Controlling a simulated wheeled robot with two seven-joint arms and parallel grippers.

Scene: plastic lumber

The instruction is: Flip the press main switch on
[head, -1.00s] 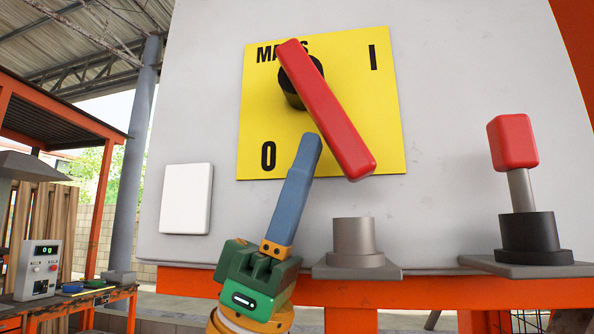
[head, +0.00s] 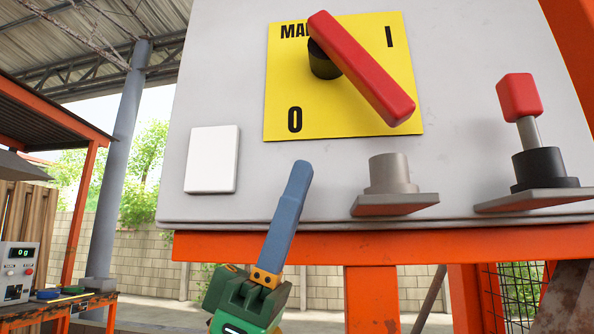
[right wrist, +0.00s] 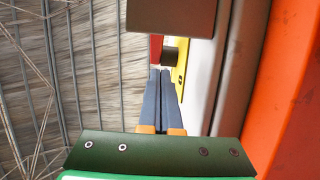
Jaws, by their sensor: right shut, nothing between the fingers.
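The mains switch is a red bar handle (head: 365,72) on a black hub (head: 324,62), in front of a yellow plate (head: 290,92). The handle slants from upper left to lower right, its long end at the lower right. The plate has an O at lower left and an I at upper right; the handle hides part of the lettering. My right gripper (head: 302,165) is shut and empty, its blue fingers pointing up below the plate, apart from the handle in the head view. The right wrist view shows the fingertips (right wrist: 160,74) near the red handle (right wrist: 155,47) and yellow plate (right wrist: 180,68). My left gripper is not in view.
The grey press panel (head: 230,90) carries a blank white plate (head: 212,159). A grey round stub (head: 390,174) and a red-topped lever (head: 519,97) stand on ledges to the right. An orange beam (head: 300,246) runs below. A bench with a scale (head: 18,268) is at far left.

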